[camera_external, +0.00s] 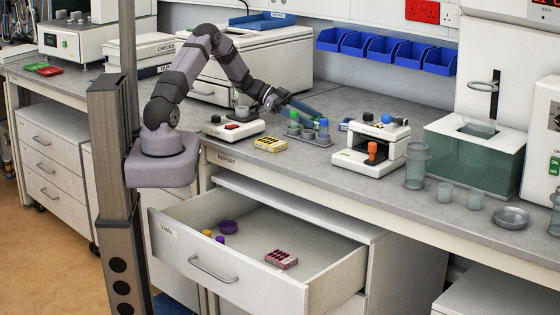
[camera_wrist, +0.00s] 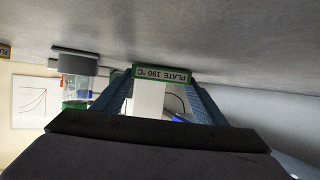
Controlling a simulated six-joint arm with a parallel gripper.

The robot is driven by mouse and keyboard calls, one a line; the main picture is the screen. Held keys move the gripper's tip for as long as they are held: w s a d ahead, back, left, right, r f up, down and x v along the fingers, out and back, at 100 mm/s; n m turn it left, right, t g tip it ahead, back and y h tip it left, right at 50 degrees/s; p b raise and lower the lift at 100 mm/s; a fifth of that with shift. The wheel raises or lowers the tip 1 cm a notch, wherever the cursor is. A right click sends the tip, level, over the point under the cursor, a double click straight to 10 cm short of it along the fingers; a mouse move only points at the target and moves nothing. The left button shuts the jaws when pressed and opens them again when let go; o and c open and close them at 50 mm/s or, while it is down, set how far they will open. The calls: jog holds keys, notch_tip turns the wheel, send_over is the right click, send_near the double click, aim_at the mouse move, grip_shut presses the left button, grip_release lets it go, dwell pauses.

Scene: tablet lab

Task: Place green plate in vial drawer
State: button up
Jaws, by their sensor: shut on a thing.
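The green plate (camera_wrist: 162,73), with a "PLATE 190 °C" label that looks upside down, sits between my fingertips in the wrist view. My gripper (camera_wrist: 160,84) is shut on it. In the external view my gripper (camera_external: 302,106) is low over the bench, just behind the vial rack; I cannot clearly make out the plate there. The vial drawer (camera_external: 225,264), labelled "Vials", is pulled open below the bench. Inside are a purple round piece (camera_external: 229,227), small yellow and purple caps at the left, and a dark red rack (camera_external: 282,259).
A rack with green- and blue-capped vials (camera_external: 305,133) stands beside my gripper. A yellow box (camera_external: 270,145), a white device with an orange knob (camera_external: 371,160) and a glass beaker (camera_external: 416,165) are nearby. The drawer's middle floor is clear.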

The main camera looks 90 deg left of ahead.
jog(key=shift+f+b, duration=0.2)
jog(key=shift+b, duration=0.25)
jog(key=o, duration=1)
jog(key=shift+o, duration=0.2)
jog(key=shift+r+p, duration=0.2)
jog(key=shift+p, duration=0.1)
jog(key=shift+r, duration=0.15)
jog(key=b+v, duration=0.2)
jog(key=v, duration=0.3)
jog(key=shift+s+a, duration=0.25)
jog(key=shift+s, duration=0.15)
jog(key=shift+o, duration=0.5)
jog(key=shift+v, duration=0.8)
